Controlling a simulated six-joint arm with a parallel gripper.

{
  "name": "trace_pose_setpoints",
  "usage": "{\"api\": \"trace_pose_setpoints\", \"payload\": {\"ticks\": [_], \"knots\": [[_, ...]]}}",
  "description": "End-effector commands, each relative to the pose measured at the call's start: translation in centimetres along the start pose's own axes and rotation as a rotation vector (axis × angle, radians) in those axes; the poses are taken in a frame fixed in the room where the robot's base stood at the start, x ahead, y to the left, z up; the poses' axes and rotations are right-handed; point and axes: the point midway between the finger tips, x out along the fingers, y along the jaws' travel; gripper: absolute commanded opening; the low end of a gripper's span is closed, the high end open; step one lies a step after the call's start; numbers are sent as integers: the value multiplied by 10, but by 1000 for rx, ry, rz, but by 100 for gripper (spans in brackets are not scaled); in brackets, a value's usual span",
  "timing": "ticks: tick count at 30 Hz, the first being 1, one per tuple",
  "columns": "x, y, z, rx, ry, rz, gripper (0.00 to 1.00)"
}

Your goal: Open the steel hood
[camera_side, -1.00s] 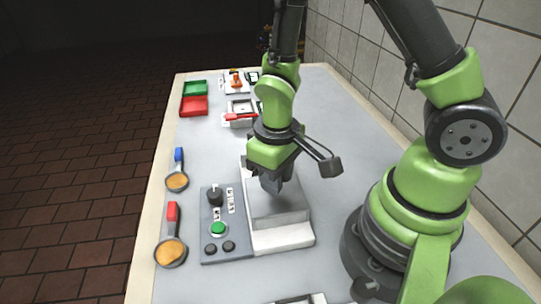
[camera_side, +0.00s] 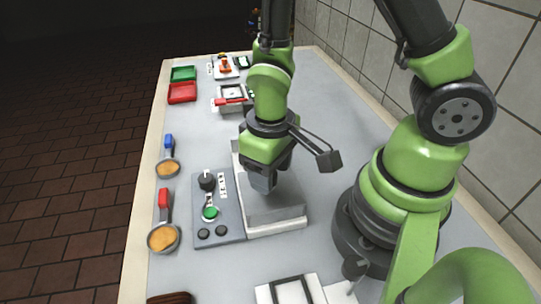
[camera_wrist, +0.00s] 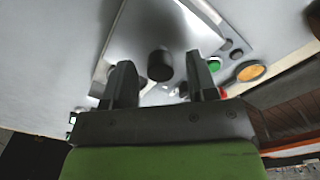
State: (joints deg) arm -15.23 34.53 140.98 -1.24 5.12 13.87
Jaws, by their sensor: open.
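The steel hood (camera_side: 272,212) is a low grey metal cover on a pale base, beside the grey control panel. It lies flat and appears down; my gripper and wrist cover part of it. In the wrist view its shiny surface (camera_wrist: 185,22) fills the upper middle. My gripper (camera_side: 262,182) points down close over the hood. In the wrist view my gripper (camera_wrist: 160,80) is open, fingers apart. A black round knob (camera_wrist: 160,66) shows between the fingers. I cannot tell whether they touch it.
The control panel (camera_side: 229,228) has a black knob (camera_side: 207,180) and a green button (camera_side: 210,212). Two ladles (camera_side: 163,237) (camera_side: 167,169) lie left of it. Red (camera_side: 182,93) and green (camera_side: 183,73) trays stand at the far left. The counter right of the hood is partly clear.

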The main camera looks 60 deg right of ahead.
Motion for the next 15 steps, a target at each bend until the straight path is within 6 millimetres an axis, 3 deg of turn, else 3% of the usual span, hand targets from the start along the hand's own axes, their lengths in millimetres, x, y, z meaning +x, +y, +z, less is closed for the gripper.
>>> {"api": "trace_pose_setpoints", "payload": {"ticks": [5, 15], "knots": [[-18, 0, -1, 1, 6, -2, 52], [-74, 0, -1, 1, 9, -2, 52]]}}
